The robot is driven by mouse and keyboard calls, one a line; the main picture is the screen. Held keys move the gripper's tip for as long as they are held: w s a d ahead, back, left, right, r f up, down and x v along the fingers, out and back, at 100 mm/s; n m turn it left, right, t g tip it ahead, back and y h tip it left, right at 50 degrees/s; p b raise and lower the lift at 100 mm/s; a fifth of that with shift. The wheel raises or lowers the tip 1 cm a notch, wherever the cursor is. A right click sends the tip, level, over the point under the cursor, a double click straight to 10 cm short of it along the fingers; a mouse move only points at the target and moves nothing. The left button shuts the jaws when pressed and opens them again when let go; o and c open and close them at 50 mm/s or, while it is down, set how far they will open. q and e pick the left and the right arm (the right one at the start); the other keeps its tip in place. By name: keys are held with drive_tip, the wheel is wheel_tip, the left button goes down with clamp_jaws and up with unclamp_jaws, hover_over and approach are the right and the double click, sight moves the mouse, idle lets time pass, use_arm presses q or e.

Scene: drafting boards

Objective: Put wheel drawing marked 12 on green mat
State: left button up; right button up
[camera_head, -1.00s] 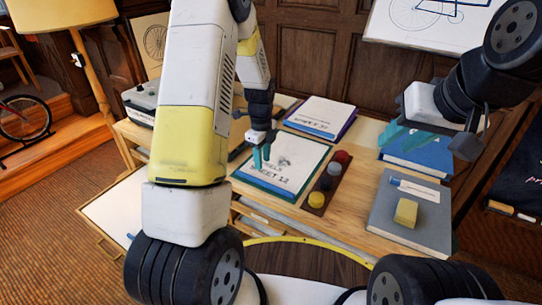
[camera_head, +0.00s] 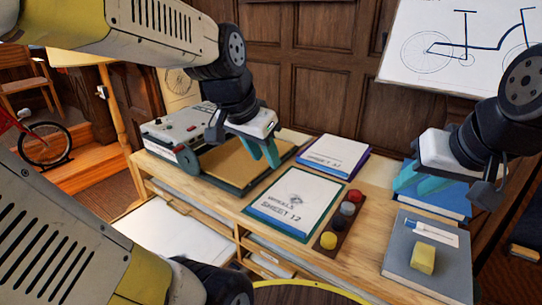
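The wheel drawing (camera_head: 293,198), a white sheet marked "WHEELS SHEET 12" with a blue band at its near edge, lies flat on the desk's middle. A thin dark green border, seemingly the green mat (camera_head: 326,216), shows around its edges; the sheet hides the rest. My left gripper (camera_head: 262,153) is above the tan board to the left of the drawing, apart from the drawing. Its teal fingers are spread with nothing between them. My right gripper (camera_head: 420,182) is above the blue book (camera_head: 442,203) at the right, its teal fingers apart and empty.
A grey device (camera_head: 185,127) with knobs stands at the back left beside a tan board (camera_head: 228,163). Another white sheet (camera_head: 335,152) on a purple base lies behind the drawing. A tray of coloured pots (camera_head: 338,225) and a grey book (camera_head: 424,285) with a yellow block (camera_head: 422,258) lie right.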

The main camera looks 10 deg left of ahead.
use_arm(q)
drive_tip(key=s+n, duration=0.2)
drive_tip(key=s+r+n+t, duration=0.1)
drive_tip(key=s+n, duration=0.1)
drive_tip(key=s, duration=0.1)
drive_tip(key=shift+s+d+r, duration=0.2)
drive_tip(key=shift+s, duration=0.05)
drive_tip(key=shift+a, duration=0.15)
